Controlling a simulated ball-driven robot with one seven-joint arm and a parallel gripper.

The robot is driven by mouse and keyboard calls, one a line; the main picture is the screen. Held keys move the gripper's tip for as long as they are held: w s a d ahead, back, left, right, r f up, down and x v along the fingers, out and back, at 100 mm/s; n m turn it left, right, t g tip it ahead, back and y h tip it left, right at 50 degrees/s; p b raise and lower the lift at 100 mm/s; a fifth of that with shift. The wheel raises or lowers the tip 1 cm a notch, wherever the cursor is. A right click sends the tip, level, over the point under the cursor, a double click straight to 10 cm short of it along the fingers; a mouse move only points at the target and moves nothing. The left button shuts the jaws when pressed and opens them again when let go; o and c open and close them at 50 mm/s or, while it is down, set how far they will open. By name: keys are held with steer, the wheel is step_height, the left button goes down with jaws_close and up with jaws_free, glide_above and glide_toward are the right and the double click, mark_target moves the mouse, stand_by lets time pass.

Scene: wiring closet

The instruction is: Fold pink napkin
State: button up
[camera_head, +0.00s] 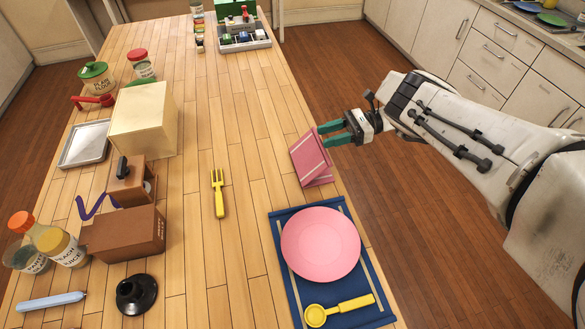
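The pink napkin (309,156) is near the right edge of the wooden table, just beyond the blue placemat. One panel of it stands tilted up off the table, and a smaller part shows low beneath it at the right. My gripper (322,136) reaches in from the right with two green fingers. The fingers look apart, with a gap between them, and their tips are at the raised panel's upper right edge. Whether they touch the panel is hard to tell. The far side of the napkin is hidden.
The blue placemat (286,294) holds a pink plate (320,244) and a yellow spoon (338,309). A yellow fork (218,193) lies left of the napkin, with bare wood between. Boxes, jars and a metal tray (84,144) fill the left side. An organizer (243,45) stands at the far end.

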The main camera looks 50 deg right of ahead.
steer(key=o, duration=0.3)
steer(key=shift+o, duration=0.7)
steer(key=shift+s+d+r, duration=0.15)
steer(key=shift+d, duration=0.15)
steer(key=s+d+r, duration=0.2)
steer(key=d, duration=0.1)
steer(key=shift+s+d+r, duration=0.2)
steer(key=shift+d, duration=0.1)
